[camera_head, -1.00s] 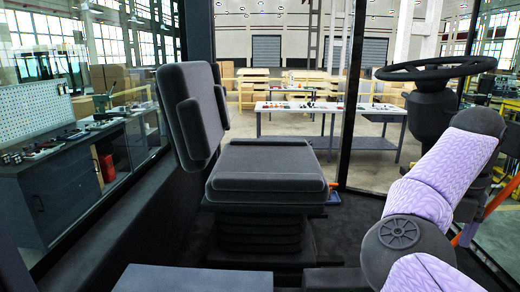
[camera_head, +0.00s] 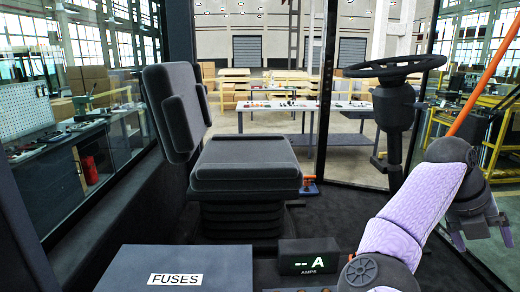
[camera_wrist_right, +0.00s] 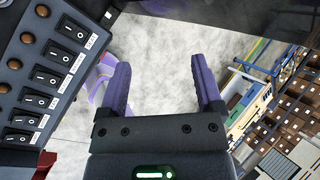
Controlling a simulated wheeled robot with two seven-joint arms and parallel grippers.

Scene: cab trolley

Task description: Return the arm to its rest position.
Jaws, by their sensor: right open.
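My right arm (camera_head: 412,213) in a pale purple sleeve enters the head view at lower right. Its dark gripper (camera_head: 482,238) hangs at the far right of that view, fingers pointing down. The right wrist view shows the gripper (camera_wrist_right: 160,78) open, its two purple fingers wide apart with nothing between them. Pale floor shows behind the fingers. My left gripper is in neither view.
A switch panel (camera_wrist_right: 55,75) lies left of the fingers in the wrist view. The head view shows a seat (camera_head: 245,160), a steering wheel (camera_head: 395,67), a FUSES box (camera_head: 175,268), an ammeter (camera_head: 309,260) and an orange bar (camera_head: 482,90) above the gripper.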

